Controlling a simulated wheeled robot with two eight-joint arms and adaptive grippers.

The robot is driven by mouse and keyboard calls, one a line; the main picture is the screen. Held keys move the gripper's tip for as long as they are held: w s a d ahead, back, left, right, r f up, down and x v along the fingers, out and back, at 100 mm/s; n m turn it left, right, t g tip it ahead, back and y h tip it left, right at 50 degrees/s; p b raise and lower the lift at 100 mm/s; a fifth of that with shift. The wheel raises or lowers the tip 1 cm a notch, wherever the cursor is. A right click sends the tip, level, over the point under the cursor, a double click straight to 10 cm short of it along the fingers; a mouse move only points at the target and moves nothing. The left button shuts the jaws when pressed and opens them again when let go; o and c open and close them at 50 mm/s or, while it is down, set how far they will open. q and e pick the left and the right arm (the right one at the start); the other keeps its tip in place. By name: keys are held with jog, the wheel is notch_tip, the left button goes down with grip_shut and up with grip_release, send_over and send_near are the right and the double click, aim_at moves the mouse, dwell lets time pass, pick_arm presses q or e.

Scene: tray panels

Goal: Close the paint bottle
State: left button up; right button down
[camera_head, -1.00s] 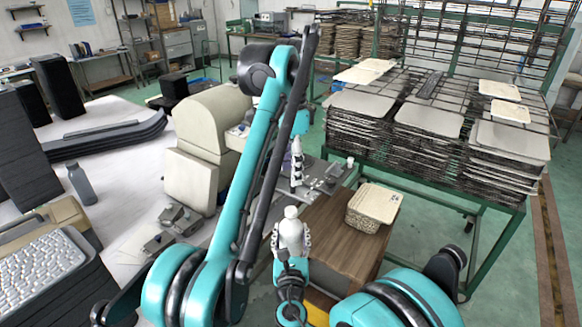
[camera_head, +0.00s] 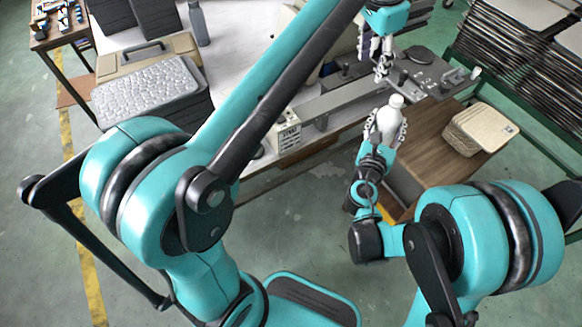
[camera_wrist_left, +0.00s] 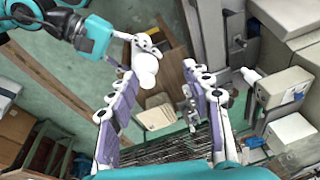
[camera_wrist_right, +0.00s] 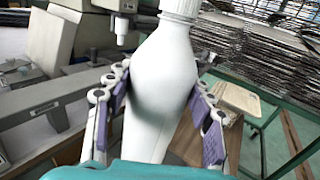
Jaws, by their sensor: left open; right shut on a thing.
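A white bottle (camera_head: 388,118) stands roughly upright in my right gripper (camera_head: 385,135), which is shut on its body. In the right wrist view the bottle (camera_wrist_right: 162,85) fills the space between the purple-padded fingers. Its ribbed white top (camera_wrist_right: 181,8) is cut off by the upper edge, so I cannot tell cap from neck. My left gripper (camera_head: 382,68) is open and empty, above and behind the bottle, apart from it. In the left wrist view the bottle (camera_wrist_left: 146,66) shows beyond the left finger, off-centre between the open fingers.
A wooden-topped surface (camera_head: 430,150) holding a stack of beige panels (camera_head: 480,128) lies right of the bottle. A grey machine (camera_head: 340,100) stands behind on the left. Metal racks with grey trays (camera_head: 490,60) fill the back right. Open floor lies in front.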

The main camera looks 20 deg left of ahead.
pick_arm(q)
jog(key=s+a+f+n+t, duration=0.2)
jog(key=s+a+f+n, duration=0.2)
jog(key=s+f, duration=0.5)
jog(key=s+a+f+n+t, duration=0.2)
jog(key=s+a+f+n, duration=0.2)
jog(key=s+f, duration=0.6)
notch_tip(320, 180, down, 3)
jog(key=shift+a+f+n+t, duration=0.15)
jog(key=shift+a+n+t, duration=0.2)
jog(key=shift+a, duration=0.7)
jog(key=shift+s, duration=0.1)
